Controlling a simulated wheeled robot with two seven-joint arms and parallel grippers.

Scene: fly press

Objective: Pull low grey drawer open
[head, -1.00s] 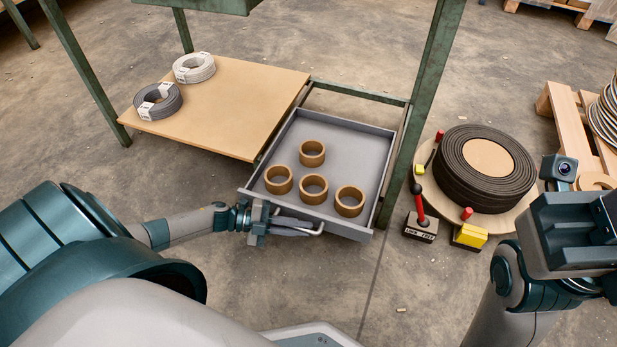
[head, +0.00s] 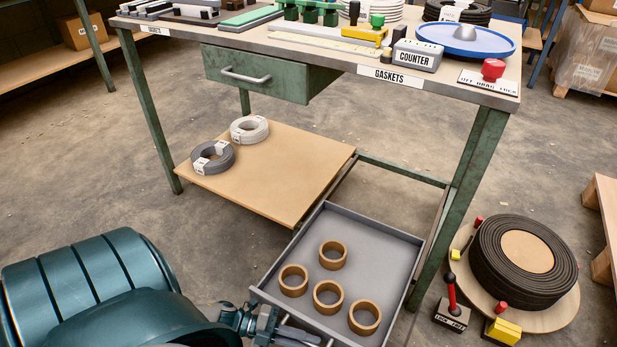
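The low grey drawer (head: 375,240) stands pulled out from under the bench, towards me. Several brown rings stand in it, among them one ring (head: 333,255) farther back than the others. My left gripper (head: 300,336) is at the drawer's front, low at the picture's bottom edge, beside the handle. Its fingers are partly cut off by the edge, so I cannot tell whether they are closed on the handle. My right gripper is out of view.
A green upper drawer (head: 255,78) is shut under the cluttered bench top. A tan shelf board (head: 265,175) with two coils lies left of the grey drawer. A black coil (head: 523,262) and a red-levered block (head: 452,312) are at right. Floor is clear between.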

